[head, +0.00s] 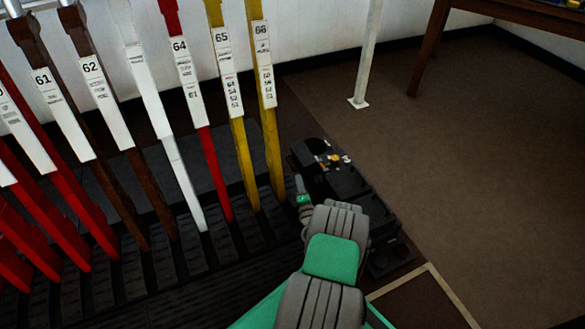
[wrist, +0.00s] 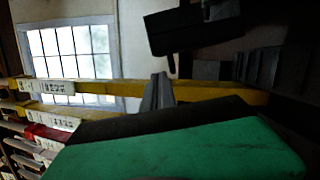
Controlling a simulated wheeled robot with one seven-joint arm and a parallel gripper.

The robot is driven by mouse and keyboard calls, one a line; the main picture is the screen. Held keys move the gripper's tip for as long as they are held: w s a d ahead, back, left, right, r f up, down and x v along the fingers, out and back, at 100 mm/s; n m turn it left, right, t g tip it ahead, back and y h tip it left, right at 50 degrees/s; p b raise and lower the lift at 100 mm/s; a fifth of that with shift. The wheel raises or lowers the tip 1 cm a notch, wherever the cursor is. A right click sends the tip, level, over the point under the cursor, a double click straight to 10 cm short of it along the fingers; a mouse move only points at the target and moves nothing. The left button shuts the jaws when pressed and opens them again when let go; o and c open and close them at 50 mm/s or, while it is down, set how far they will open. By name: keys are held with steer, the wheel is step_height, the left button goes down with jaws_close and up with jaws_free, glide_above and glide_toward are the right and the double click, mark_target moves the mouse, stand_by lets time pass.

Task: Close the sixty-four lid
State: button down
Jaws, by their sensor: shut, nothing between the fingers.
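The lever marked 64 (head: 188,85) is red with a white label plate, in the row of levers in the head view. I cannot make out a lid on it. My gripper (head: 299,184) is low, just right of the foot of the yellow lever 66 and beside a row of black boxes (head: 345,182). In the wrist view my gripper's grey fingers (wrist: 158,92) are together and empty, in front of a yellow lever. A black block (wrist: 190,30) hangs at the top of that view. Which box belongs to sixty-four cannot be read.
Yellow levers 65 (head: 228,85) and 66 (head: 262,85) stand left of my gripper, close by. A white post (head: 368,55) and a brown table (head: 430,45) stand behind. The brown floor (head: 470,160) at right is clear.

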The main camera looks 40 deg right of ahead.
mark_target(301, 166)
steer(key=b+x, duration=0.6)
steer(key=x, duration=0.3)
steer(key=shift+w, duration=0.3)
steer(key=shift+d+r, duration=0.15)
